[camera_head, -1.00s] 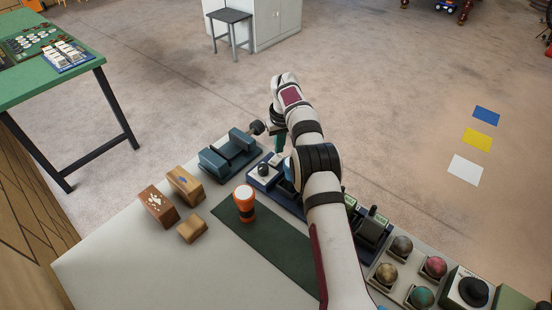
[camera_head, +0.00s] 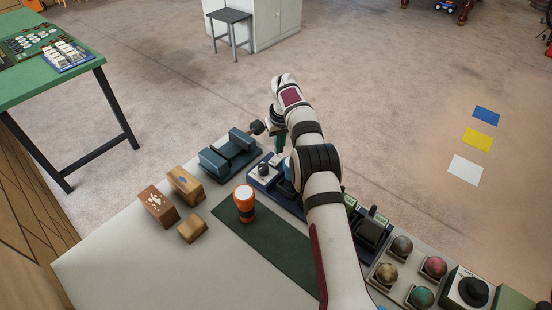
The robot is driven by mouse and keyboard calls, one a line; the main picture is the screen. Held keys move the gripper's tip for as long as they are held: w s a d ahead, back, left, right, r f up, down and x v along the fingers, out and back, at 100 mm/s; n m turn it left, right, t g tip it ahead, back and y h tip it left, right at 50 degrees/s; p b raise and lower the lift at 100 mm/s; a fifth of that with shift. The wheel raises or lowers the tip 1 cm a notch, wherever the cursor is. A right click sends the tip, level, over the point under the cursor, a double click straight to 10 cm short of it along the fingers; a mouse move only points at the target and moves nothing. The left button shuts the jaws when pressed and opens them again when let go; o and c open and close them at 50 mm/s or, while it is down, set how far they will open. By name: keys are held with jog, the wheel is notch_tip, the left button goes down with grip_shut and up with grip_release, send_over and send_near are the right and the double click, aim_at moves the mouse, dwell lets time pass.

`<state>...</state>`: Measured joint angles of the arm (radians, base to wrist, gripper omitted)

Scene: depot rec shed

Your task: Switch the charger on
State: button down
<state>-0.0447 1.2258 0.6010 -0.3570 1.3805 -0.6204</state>
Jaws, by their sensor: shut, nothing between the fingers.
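The charger (camera_head: 262,178) appears to be the dark blue unit on the bench, with a white panel and a dark round knob (camera_head: 264,168) at its left end. My arm covers its middle. Parts with green labels (camera_head: 349,203) and a dark upright handle show to the right of my arm; I cannot tell if they belong to the same unit. My gripper (camera_head: 278,148) points down over the far edge of the charger, near the knob. It is shut and empty. Its fingertips are small and partly hidden, so contact cannot be told.
A blue-grey vise (camera_head: 230,155) stands left of the charger. Several wooden blocks (camera_head: 185,185) lie further left. Several coloured balls (camera_head: 402,246) and a black-knobbed box (camera_head: 468,290) are at right.

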aim_at(279, 157)
jog(key=shift+f, duration=0.8)
jog(key=shift+r, duration=3.5)
jog(key=s+r+m+g, duration=0.1)
jog(key=s+r+m, duration=0.3)
jog(key=s+r, duration=1.25)
jog(key=s+f+m, duration=0.2)
jog(key=s+f, duration=0.1)
jog(key=s, duration=1.2)
jog(key=s+f+m+g+y, duration=0.1)
jog(key=s+f, duration=0.3)
jog(key=s, duration=1.2)
jog(key=shift+m, duration=0.8)
